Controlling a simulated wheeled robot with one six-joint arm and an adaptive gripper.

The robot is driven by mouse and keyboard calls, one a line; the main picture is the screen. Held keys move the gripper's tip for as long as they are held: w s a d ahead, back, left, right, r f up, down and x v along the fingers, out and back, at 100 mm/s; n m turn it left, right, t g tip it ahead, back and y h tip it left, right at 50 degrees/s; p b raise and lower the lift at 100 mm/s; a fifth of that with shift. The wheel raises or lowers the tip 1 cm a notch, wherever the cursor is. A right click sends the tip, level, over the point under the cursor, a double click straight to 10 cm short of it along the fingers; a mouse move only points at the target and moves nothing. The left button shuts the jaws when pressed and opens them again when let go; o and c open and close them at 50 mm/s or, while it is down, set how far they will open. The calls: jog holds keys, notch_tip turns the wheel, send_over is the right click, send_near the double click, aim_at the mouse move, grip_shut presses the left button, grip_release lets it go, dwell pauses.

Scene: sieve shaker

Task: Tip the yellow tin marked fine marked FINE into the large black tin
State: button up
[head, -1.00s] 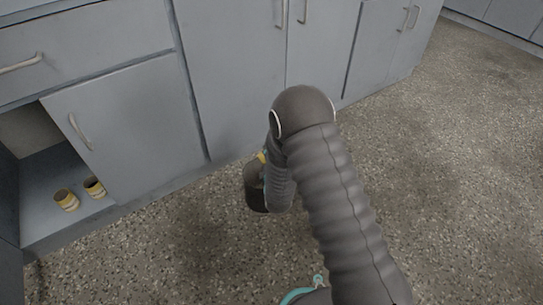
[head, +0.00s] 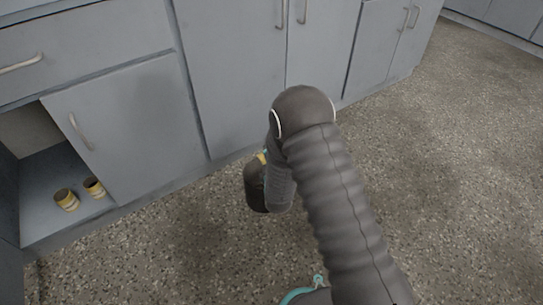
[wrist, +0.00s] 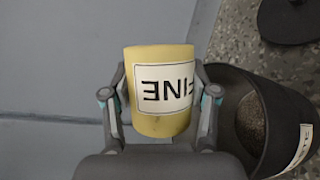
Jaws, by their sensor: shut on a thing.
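The yellow tin marked FINE (wrist: 160,57) is between the two fingers of my gripper (wrist: 161,92) in the wrist view, and the gripper is shut on it. Its white label reads upside down in that picture; its contents are not visible. The large black tin (wrist: 285,101) is at the right of the wrist view, beside the held tin, with its dark hollow and a partly cut-off white label showing. In the head view my arm hides most of the gripper; only a small yellow bit of the held tin (head: 262,157) shows.
Two other yellow tins (head: 66,200) (head: 94,187) stand in the open lower cabinet compartment (head: 48,222) at left. Grey cabinets (head: 130,125) line the back. A dark round object (wrist: 290,20) is at the wrist view's top right. Speckled floor (head: 450,180) is clear at right.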

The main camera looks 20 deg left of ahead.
dwell(0.3)
jog(key=shift+w+d+r+m+g+p, duration=0.1)
jog(key=shift+w+m+g+p, duration=0.1)
jog(key=shift+m, duration=0.1)
jog(key=shift+w+d+m+g+p, duration=0.1)
jog(key=shift+m+g, duration=0.1)
jog(key=shift+m, duration=0.1)
jog(key=shift+w+d+f+m+g+y, duration=0.2)
jog(key=shift+f+m+g+y, duration=0.1)
jog(key=shift+m+g, duration=0.45)
jog(key=shift+w+d+f+m+g, duration=0.15)
jog(key=shift+m+g, duration=0.2)
jog(key=shift+m, duration=0.2)
jog(key=shift+w+d+m+g+y, duration=0.1)
jog(key=shift+w+m+g+y, duration=0.05)
jog(key=shift+m+g+y, duration=0.6)
